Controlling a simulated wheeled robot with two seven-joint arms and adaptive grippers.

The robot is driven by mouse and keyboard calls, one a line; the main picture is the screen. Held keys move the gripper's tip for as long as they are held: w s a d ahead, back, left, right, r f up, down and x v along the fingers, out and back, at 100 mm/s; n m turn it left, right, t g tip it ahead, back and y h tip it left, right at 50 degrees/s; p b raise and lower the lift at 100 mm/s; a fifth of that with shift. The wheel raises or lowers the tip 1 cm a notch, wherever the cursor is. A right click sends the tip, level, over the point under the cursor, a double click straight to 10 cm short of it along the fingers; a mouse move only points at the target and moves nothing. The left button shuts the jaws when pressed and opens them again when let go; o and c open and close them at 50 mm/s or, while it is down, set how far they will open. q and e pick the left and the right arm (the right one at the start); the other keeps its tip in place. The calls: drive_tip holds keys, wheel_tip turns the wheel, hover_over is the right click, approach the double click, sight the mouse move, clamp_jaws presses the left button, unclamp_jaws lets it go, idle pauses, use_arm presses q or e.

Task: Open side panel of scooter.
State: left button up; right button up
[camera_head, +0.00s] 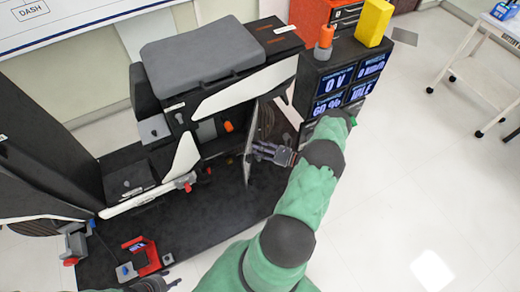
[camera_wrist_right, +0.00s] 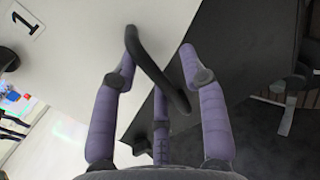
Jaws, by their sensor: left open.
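The scooter rig has a grey seat (camera_head: 200,52) and white body parts. Its side panel (camera_head: 249,150) stands swung out, seen nearly edge-on, with an orange part (camera_head: 228,127) showing in the bay behind it. My right gripper (camera_head: 262,152) is beside the panel. In the right wrist view the panel's pale face (camera_wrist_right: 85,60) carries a label "1" and a black bar handle (camera_wrist_right: 158,72). The right gripper's purple fingers (camera_wrist_right: 157,62) are spread on either side of the handle; contact is unclear. My left gripper (camera_head: 155,284) is open at the bottom edge, partly cut off.
A red bracket (camera_head: 147,256) sits on the dark base (camera_head: 200,232). A white cart (camera_head: 490,60) is far right.

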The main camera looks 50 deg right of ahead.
drive_tip(key=shift+a, duration=0.1)
drive_tip(key=shift+r, duration=5)
